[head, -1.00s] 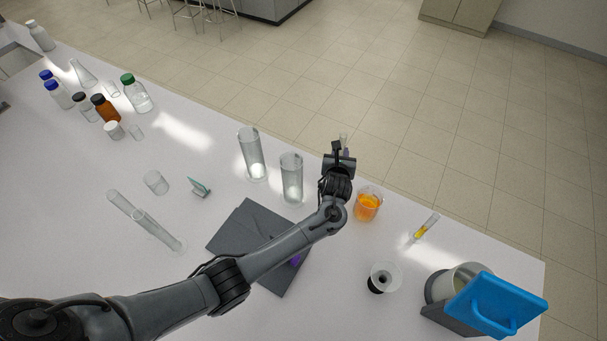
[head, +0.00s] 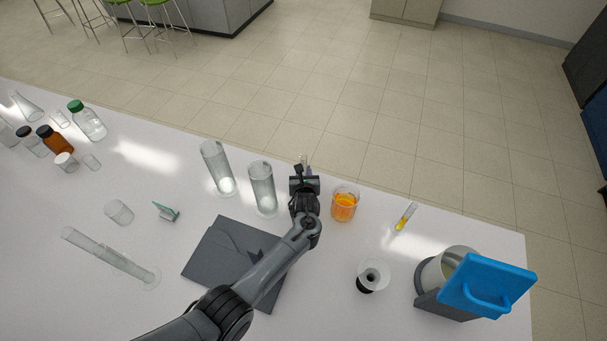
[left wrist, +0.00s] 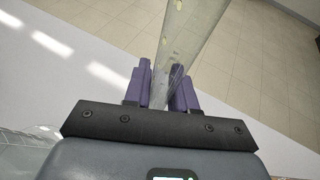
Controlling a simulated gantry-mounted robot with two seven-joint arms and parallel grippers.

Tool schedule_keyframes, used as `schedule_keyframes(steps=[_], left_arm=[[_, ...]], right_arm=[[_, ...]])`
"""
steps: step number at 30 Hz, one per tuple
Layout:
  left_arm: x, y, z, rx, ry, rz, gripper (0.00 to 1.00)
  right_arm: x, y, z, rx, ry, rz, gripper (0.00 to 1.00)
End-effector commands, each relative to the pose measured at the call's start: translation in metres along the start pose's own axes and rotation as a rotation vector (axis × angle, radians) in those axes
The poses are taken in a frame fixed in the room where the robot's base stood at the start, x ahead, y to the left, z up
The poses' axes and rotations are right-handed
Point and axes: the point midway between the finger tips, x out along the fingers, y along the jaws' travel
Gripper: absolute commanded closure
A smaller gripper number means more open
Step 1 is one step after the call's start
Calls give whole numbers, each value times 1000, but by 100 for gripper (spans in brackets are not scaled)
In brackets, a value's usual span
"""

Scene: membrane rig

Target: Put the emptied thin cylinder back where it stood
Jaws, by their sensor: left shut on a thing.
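My left gripper (head: 304,172) is over the far edge of the bench, between the tall clear cylinders and the beaker of orange liquid (head: 345,204). In the left wrist view its purple fingers (left wrist: 167,85) are shut on a clear thin cylinder (left wrist: 187,35), which extends up and away from them. I see no coloured liquid in it. In the head view only a small piece of it (head: 303,159) shows beyond the gripper; the rest is hidden. My right gripper is not in view.
Two tall clear cylinders (head: 217,168) (head: 262,188) stand left of the gripper. A tube with yellow liquid (head: 406,216) is to the right. A dark grey mat (head: 215,245) lies under my arm. A blue-handled device (head: 487,285) stands at the right.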

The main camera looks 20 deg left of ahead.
Motion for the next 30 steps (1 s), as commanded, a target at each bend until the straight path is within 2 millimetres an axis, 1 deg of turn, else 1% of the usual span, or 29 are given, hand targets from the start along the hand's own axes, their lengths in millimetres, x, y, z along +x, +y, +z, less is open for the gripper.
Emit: schedule_keyframes(steps=[9,14,15,19,26,30], left_arm=[[1,0,-1,0,-1,0,100],[3,0,-6,1,-1,0,100],[2,0,-4,1,-1,0,68],[2,0,-4,0,-1,0,49],[2,0,-4,0,-1,0,49],[0,0,0,-1,-1,0,49]], right_arm=[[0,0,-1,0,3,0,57],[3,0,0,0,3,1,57],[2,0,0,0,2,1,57],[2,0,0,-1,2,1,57],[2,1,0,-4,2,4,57],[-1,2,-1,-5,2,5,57]])
